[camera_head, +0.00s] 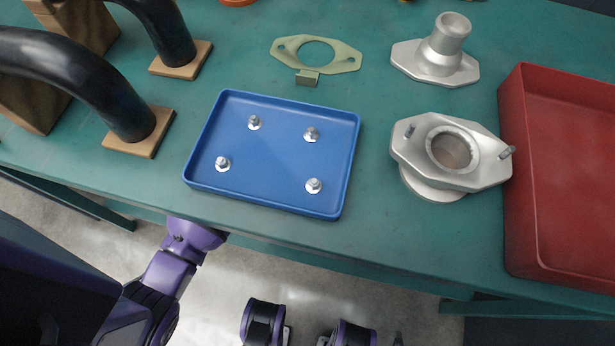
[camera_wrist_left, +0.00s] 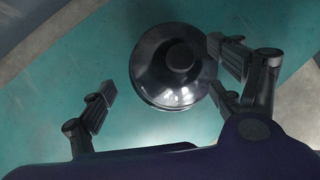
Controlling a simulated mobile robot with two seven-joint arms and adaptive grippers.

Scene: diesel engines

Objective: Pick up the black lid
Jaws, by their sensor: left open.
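The black lid (camera_wrist_left: 168,72) is a round, glossy dome with a knob on top, and it sits on the green table in the left wrist view. I cannot see it in the head view. My left gripper (camera_wrist_left: 165,80) is open, with one finger on each side of the lid in the picture. The right finger looks close to the lid's edge, and the left finger stands apart from it. I cannot tell whether the right finger touches. In the head view part of my left arm shows at the lower left, but its gripper is hidden. My right gripper is not in view.
A blue tray (camera_head: 225,125) with several bolts lies mid-table. A flat gasket (camera_head: 347,62), a metal flanged pipe (camera_head: 437,62) and a metal housing (camera_head: 410,150) lie beyond and right of it. A red bin (camera_head: 570,180) is at right. Black curved pipes (camera_head: 75,72) stand at left.

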